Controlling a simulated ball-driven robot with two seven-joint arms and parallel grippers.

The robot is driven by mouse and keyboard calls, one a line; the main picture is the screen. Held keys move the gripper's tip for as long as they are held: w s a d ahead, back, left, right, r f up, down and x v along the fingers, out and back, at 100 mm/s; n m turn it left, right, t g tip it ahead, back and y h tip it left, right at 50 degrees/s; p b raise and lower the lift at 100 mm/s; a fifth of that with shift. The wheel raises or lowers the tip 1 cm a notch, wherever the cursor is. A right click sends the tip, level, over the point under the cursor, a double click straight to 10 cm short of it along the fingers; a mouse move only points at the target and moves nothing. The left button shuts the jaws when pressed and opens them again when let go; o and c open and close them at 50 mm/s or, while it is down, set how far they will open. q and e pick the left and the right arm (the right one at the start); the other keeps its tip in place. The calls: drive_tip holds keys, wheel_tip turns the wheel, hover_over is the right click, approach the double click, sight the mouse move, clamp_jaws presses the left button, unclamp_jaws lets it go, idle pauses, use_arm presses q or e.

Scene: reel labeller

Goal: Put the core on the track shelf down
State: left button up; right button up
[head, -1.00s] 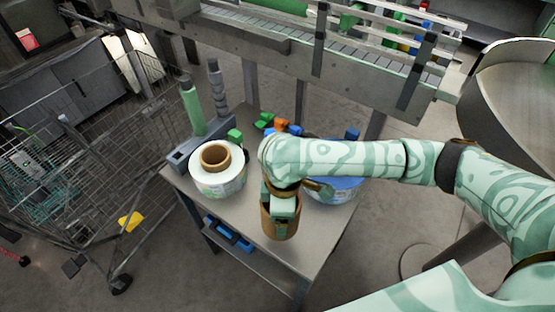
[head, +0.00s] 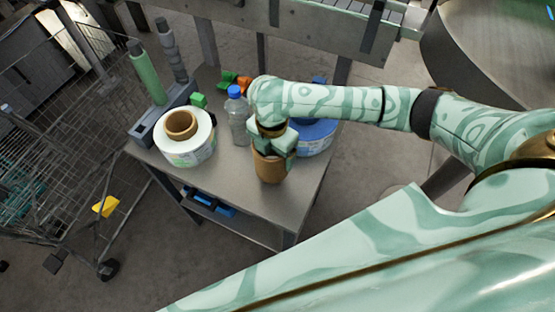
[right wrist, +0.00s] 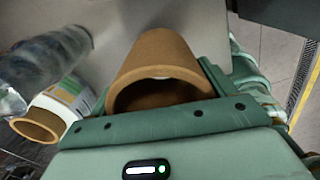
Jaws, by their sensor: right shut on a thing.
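The core (head: 268,167) is a brown cardboard tube, roughly upright over the right half of the grey table top. My right gripper (head: 273,142) is shut on its upper part, and the arm reaches in from the right. In the right wrist view the core (right wrist: 160,58) sits between the fingers, its open end facing the camera. Whether its lower end touches the table cannot be told. My left gripper is not in view.
A white roll with a brown core (head: 190,148) stands left on the table (head: 225,170). A clear blue-capped bottle (head: 238,118) stands between it and my gripper. A blue roll (head: 317,138) is behind right. A wire cart (head: 50,160) stands left. The table's front is clear.

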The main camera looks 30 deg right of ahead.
drive_tip(key=f+b, duration=0.1)
drive_tip(key=d+f+b, duration=0.1)
drive_tip(key=f, duration=0.1)
drive_tip(key=d+f+b, duration=0.1)
drive_tip(key=f, duration=0.1)
drive_tip(key=shift+w+f, duration=0.1)
drive_tip(key=shift+f, duration=0.1)
drive_tip(key=shift+w+a+r, duration=0.1)
drive_tip(key=o, duration=1)
